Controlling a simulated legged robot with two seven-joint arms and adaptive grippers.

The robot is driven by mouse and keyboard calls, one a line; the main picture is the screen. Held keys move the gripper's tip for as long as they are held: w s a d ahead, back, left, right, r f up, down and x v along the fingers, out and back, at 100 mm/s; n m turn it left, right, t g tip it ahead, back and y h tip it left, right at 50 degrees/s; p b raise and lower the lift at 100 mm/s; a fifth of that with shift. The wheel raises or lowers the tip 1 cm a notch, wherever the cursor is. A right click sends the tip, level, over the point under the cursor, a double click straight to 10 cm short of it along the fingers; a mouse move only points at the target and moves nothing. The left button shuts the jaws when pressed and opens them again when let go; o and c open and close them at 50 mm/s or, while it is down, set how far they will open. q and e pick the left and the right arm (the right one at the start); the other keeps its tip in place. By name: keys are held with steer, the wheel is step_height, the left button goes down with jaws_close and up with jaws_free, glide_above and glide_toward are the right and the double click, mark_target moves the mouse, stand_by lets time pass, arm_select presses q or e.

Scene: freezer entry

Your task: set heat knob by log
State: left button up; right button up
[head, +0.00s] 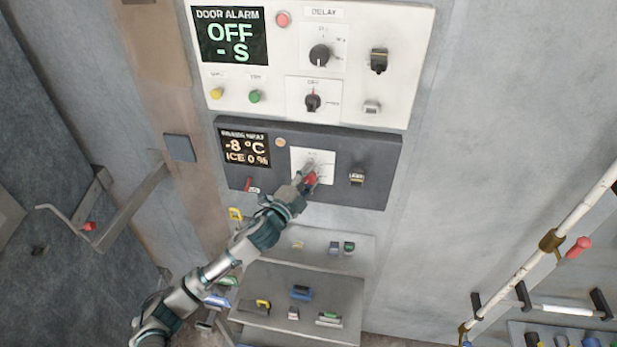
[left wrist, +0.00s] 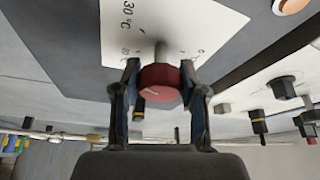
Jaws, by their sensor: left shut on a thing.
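The red heat knob (left wrist: 160,82) sits on a white dial plate (left wrist: 185,22) in the left wrist view, with printed marks such as "30 °C" on the plate. My left gripper (left wrist: 160,88) has a finger on each side of the knob and is shut on it. In the head view my left gripper (head: 303,182) reaches up to the dark heat panel (head: 378,150) and partly covers the knob (head: 311,179). The panel's display (head: 245,148) reads -8 °C and ICE 0 %. No log can be made out. My right gripper is not in view.
Above is the white door alarm panel (head: 415,60) with its display (head: 230,36) reading OFF, two black knobs and several buttons. Below, shelves (head: 340,290) hold small items. A long rail (head: 560,230) crosses the right side.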

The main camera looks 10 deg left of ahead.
arm_select(q)
steer(key=shift+f+m+g, duration=0.2)
steer(key=shift+m+g, duration=0.1)
steer(key=shift+m, duration=0.1)
steer(key=o, duration=1.1)
steer(key=shift+o, duration=0.3)
steer(key=shift+d, duration=0.1)
steer(key=v, duration=1.2)
steer(key=shift+w, duration=0.15)
steer(key=shift+f, duration=0.1)
